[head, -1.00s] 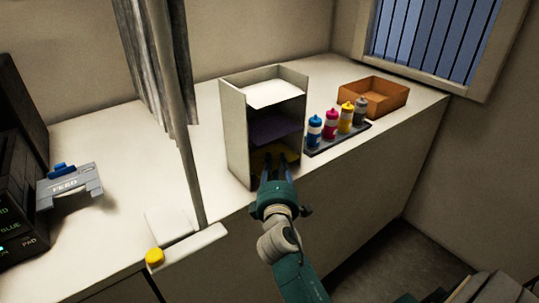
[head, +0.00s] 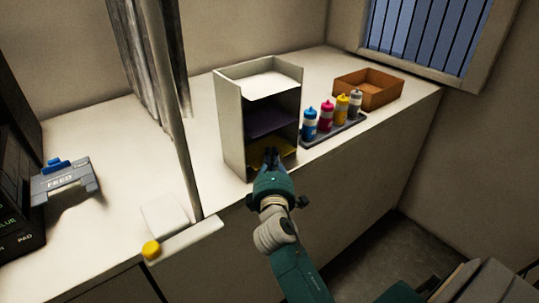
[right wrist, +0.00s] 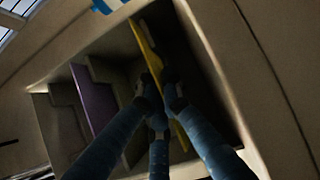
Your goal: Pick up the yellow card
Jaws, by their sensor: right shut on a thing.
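The yellow card (head: 284,145) lies in the lowest compartment of the white shelf unit (head: 232,125). In the right wrist view the yellow card (right wrist: 147,48) shows edge-on, running between the fingers. My right gripper (head: 271,156) reaches into the front of that compartment and is shut on the card's near part. The fingers (right wrist: 160,90) hide some of the card. My left gripper is not in view.
A purple card (head: 270,122) lies on the shelf above, and a white sheet (head: 268,86) on top. Several bottles (head: 327,115) on a dark tray and an orange box (head: 368,90) stand to the right. A grey pole (head: 185,150) and a FEED device (head: 64,182) are to the left.

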